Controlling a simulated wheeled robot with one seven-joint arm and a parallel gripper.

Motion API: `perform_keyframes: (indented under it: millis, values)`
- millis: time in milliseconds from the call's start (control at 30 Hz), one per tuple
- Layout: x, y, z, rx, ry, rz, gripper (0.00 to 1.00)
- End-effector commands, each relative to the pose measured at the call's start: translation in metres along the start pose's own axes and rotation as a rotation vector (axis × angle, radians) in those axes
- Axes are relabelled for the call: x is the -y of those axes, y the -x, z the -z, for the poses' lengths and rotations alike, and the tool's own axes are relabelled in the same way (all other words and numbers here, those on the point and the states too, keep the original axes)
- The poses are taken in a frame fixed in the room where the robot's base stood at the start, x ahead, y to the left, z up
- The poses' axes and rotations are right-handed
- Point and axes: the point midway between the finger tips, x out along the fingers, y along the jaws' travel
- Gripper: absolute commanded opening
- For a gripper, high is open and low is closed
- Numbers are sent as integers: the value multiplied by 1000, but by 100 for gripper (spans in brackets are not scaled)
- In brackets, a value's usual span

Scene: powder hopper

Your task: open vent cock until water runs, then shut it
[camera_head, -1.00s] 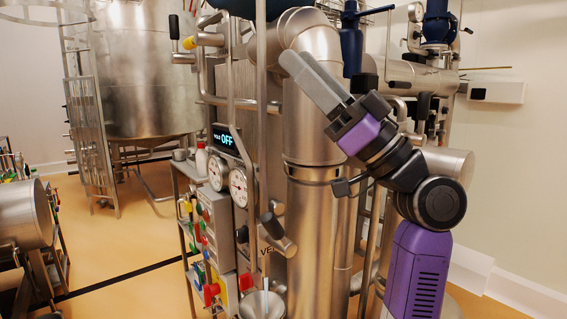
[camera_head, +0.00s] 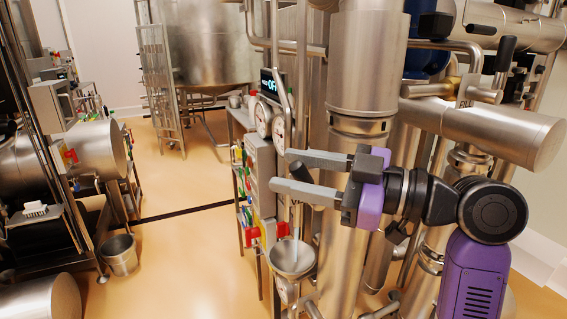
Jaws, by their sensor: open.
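The vent cock's dark lever (camera_head: 300,172) shows between my gripper's two grey fingers. The cock's body is mostly hidden behind the lower finger. My gripper (camera_head: 283,170) is open, its fingers pointing left, one above and one below the lever in the picture. I cannot tell whether either finger touches it. A steel funnel (camera_head: 291,258) stands below the cock. A thin pale vertical line (camera_head: 297,222) runs down towards the funnel. I cannot tell whether it is a pipe or water.
A thick steel column (camera_head: 345,250) stands just behind my gripper. Dial gauges (camera_head: 264,118), a dark display (camera_head: 270,84) and a panel with coloured valve handles (camera_head: 252,212) are to the left. A bucket (camera_head: 120,254) stands on the open floor.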

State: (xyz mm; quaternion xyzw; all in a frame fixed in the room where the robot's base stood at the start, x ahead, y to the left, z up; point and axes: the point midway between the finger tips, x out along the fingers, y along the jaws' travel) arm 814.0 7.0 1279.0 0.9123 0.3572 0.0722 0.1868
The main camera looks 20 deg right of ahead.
Motion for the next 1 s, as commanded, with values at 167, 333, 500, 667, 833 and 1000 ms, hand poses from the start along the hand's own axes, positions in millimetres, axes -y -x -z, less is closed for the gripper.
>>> perform_keyframes:
  millis: [167, 333, 500, 667, 833, 1000]
  values:
    - [0, -18, 0, 0, -2, 1, 43]
    - [-1, -22, 0, 1, -1, -2, 43]
    - [0, -22, 0, 0, -1, -2, 43]
    - [0, -22, 0, 0, -1, -2, 14]
    - [0, -22, 0, 0, -1, -1, 0]
    - [0, -22, 0, 0, -2, -1, 0]
